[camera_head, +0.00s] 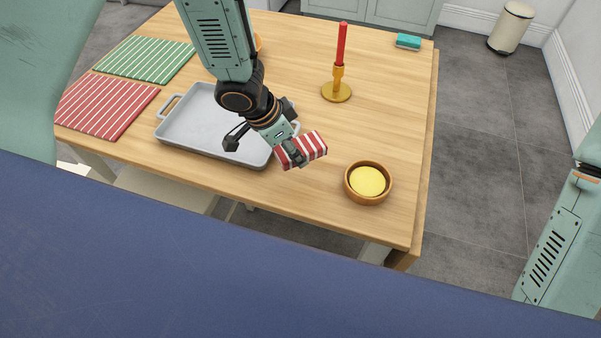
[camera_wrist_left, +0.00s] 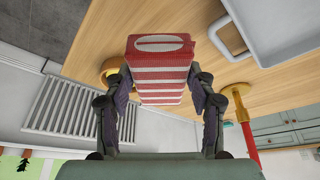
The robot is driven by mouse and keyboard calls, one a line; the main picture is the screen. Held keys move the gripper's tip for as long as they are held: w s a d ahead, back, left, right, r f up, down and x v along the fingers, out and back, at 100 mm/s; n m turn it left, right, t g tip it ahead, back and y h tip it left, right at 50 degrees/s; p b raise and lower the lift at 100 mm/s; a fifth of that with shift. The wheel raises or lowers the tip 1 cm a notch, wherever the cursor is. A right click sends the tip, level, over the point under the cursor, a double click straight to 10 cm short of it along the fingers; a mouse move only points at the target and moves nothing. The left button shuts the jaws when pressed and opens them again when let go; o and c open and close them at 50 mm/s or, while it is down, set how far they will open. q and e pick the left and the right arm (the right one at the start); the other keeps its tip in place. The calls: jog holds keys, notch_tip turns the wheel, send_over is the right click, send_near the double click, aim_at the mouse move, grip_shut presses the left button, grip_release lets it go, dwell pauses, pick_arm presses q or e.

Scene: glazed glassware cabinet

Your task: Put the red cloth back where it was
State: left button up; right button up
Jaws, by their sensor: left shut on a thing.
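A red cloth with white stripes (camera_head: 107,105) lies flat on the table's left end, in front of a green striped cloth (camera_head: 145,59). My left gripper (camera_head: 291,141) is shut on a red-and-white striped box (camera_head: 312,147), by the right end of the grey tray. In the left wrist view the striped box (camera_wrist_left: 160,73) sits between both fingers (camera_wrist_left: 160,100) and shows a pale oval with a slit on one face. I cannot tell whether it touches the table. My right gripper is out of view.
The grey tray (camera_head: 190,134) stands between the red cloth and my left gripper. A wooden bowl (camera_head: 368,198) with yellow contents is to the right. A red candle (camera_head: 341,45) in a brass holder (camera_head: 336,92) and a teal sponge (camera_head: 408,40) stand farther back.

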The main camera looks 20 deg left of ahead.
pick_arm(q)
jog(key=b, duration=0.2)
send_near(298, 181)
jog(key=shift+w+d+f, duration=0.4)
jog(key=shift+w+d, duration=0.2)
jog(key=shift+b+x, duration=0.45)
jog(key=shift+x, duration=0.55)
jog(key=f, duration=0.1)
jog(key=f+b, duration=0.1)
jog(key=f, duration=0.1)
jog(key=shift+s+a, duration=0.15)
jog(key=shift+s, duration=0.1)
jog(key=shift+w, duration=0.1)
jog(key=shift+w+f, duration=0.1)
jog(key=o, duration=1)
jog(key=shift+o, duration=0.5)
